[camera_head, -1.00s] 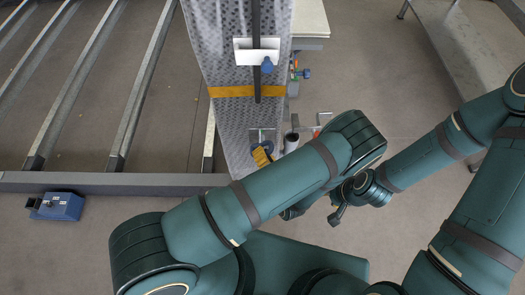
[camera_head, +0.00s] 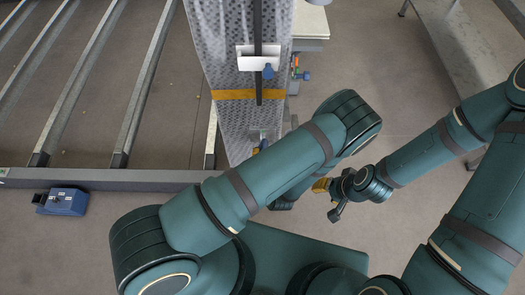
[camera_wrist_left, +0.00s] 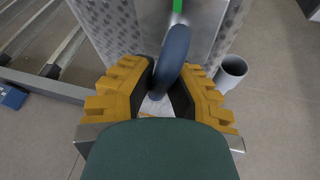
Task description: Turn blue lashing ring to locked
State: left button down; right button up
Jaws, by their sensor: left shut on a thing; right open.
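The blue lashing ring (camera_wrist_left: 174,48) shows in the left wrist view as a thick blue loop against a grey metal plate. A green mark (camera_wrist_left: 177,6) lies just beyond its top. My left gripper (camera_wrist_left: 168,95) has its yellow, ridged jaws shut on the ring, one on each side; the ring's lower end is partly hidden between them. In the head view my left arm covers most of this spot, and only a sliver of the left gripper (camera_head: 256,150) shows. My right gripper (camera_head: 320,184) is open, apart from the ring, right of my left forearm and partly hidden.
A patterned grey metal post (camera_head: 222,80) carries a yellow band (camera_head: 233,95) and a white bracket (camera_head: 246,61) with a blue knob (camera_head: 268,72). A grey tube (camera_wrist_left: 231,72) stands right of the ring. A blue box (camera_head: 64,202) lies at left.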

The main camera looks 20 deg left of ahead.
pick_arm(q)
jog(key=shift+f+n+h, duration=0.1)
jog(key=shift+n+h, duration=0.3)
jog(key=shift+d+n+h, duration=0.1)
jog(key=shift+n+h, duration=0.2)
jog(key=shift+n, duration=0.1)
dwell(1.0)
jog(key=c, duration=0.9)
grip_release()
jog(key=v, duration=0.7)
jog(key=shift+s, duration=0.25)
jog(key=shift+d, duration=0.1)
